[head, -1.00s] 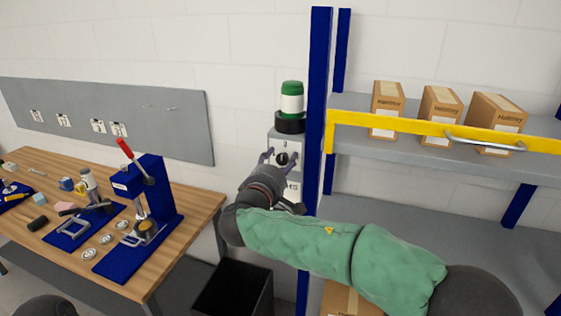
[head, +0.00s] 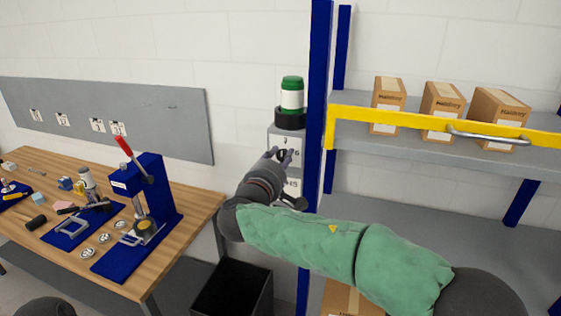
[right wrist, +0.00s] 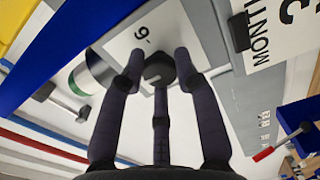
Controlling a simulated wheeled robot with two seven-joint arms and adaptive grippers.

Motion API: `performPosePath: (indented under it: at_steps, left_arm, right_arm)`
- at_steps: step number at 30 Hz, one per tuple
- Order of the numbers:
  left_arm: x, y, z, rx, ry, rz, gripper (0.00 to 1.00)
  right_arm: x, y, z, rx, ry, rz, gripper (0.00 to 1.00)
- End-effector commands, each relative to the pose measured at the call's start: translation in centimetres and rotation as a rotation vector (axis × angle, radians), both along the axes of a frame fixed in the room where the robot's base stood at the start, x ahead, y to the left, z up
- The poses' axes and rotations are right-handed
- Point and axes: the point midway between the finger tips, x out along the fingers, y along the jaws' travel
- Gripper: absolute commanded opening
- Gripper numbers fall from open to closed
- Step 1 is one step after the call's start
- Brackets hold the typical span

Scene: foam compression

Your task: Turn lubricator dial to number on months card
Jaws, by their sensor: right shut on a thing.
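The lubricator (head: 292,97) is a white cylinder with a green top and black collar, standing on a grey box beside the blue post. The box's white dial plate (head: 275,143) shows small figures; one, a 6 or 9, shows in the right wrist view. The black dial (right wrist: 158,70) sits between the fingers of my right gripper (head: 280,156), which is shut on it. The dial's pointer direction cannot be told. The months card (right wrist: 275,28) hangs below; in the head view (head: 293,187) my gripper partly covers it, and its number is not readable.
A blue rack post (head: 319,100) stands close right of the lubricator. Shelves with cardboard boxes (head: 440,99) and a yellow bar (head: 400,124) are further right. A workbench (head: 190,205) with a blue press (head: 155,195) is left; a black bin (head: 232,288) stands below.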

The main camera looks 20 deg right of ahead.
Motion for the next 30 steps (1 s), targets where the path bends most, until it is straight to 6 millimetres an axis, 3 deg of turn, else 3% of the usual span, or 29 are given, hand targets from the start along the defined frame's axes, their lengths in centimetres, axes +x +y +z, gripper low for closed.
performPosePath:
  at_steps: [3,4,6,20,30]
  left_arm:
    - [0.0,0.0,0.1,0.000,0.000,0.000,1.00]
    - [0.0,0.0,0.1,0.000,-0.001,0.000,1.00]
    - [0.0,0.0,0.1,0.000,-0.001,0.000,1.00]
    - [0.0,0.0,0.1,0.000,-0.001,0.000,1.00]
    - [0.0,0.0,0.1,0.000,0.000,0.000,1.00]
  right_arm:
    - [0.0,0.0,-0.1,0.000,0.002,0.001,0.00]
    - [0.0,0.0,-0.1,0.000,0.002,0.001,0.38]
    - [0.0,0.0,-0.1,0.000,0.002,0.001,0.56]
    - [-0.7,0.5,0.0,0.001,0.000,0.002,0.56]
    - [-5.8,4.1,0.0,0.001,-0.001,0.006,0.56]
